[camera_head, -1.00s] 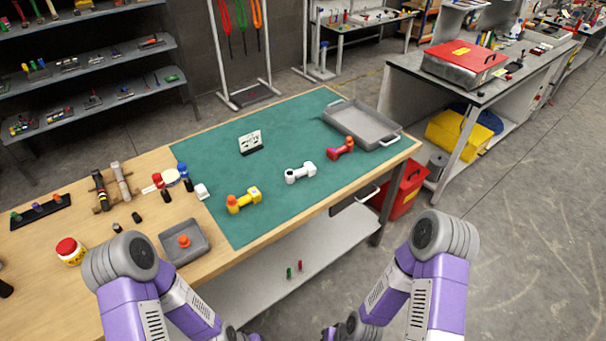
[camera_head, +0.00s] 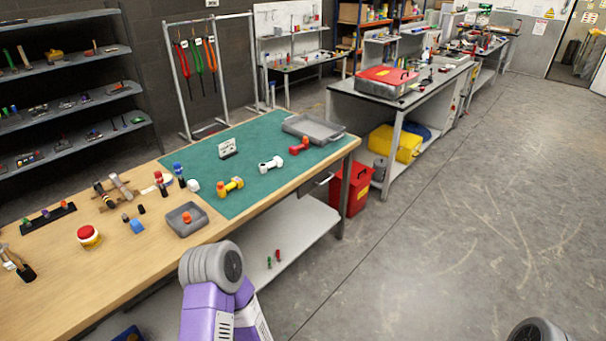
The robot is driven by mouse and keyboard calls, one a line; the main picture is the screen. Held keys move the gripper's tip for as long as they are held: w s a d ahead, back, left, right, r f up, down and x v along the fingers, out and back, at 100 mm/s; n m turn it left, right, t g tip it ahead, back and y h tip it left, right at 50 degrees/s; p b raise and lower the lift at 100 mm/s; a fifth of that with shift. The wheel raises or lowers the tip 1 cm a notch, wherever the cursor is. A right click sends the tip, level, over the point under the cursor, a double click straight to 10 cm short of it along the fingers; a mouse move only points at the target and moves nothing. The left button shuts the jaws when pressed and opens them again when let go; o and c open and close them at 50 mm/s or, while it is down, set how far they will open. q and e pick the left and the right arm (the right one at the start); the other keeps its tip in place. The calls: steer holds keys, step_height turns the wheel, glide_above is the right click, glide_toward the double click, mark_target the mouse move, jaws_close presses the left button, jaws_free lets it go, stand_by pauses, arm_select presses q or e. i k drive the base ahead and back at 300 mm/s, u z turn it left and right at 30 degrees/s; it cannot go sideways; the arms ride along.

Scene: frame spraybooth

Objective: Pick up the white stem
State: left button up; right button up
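The white stem (camera_head: 271,164) lies on the green mat (camera_head: 262,191) on the wooden table, a short piece with thicker ends. A yellow stem with an orange end (camera_head: 230,186) lies to its left and nearer. A red stem (camera_head: 299,146) lies to its right and farther back. All three are apart from one another. Neither of my grippers is in view; only upper parts of my arms show at the bottom edge, clear of the stems.
A grey tray (camera_head: 288,125) stands at the mat's back right and a small grey tray (camera_head: 174,223) at its left front. A red bin (camera_head: 357,190) stands by the table's right end. Open floor lies to the right.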

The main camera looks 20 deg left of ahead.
mark_target(276, 161)
steer(key=z, duration=0.35)
steer(key=i, duration=1.15)
steer(key=u, duration=0.75)
steer(key=i, duration=0.85)
steer(key=u, duration=1)
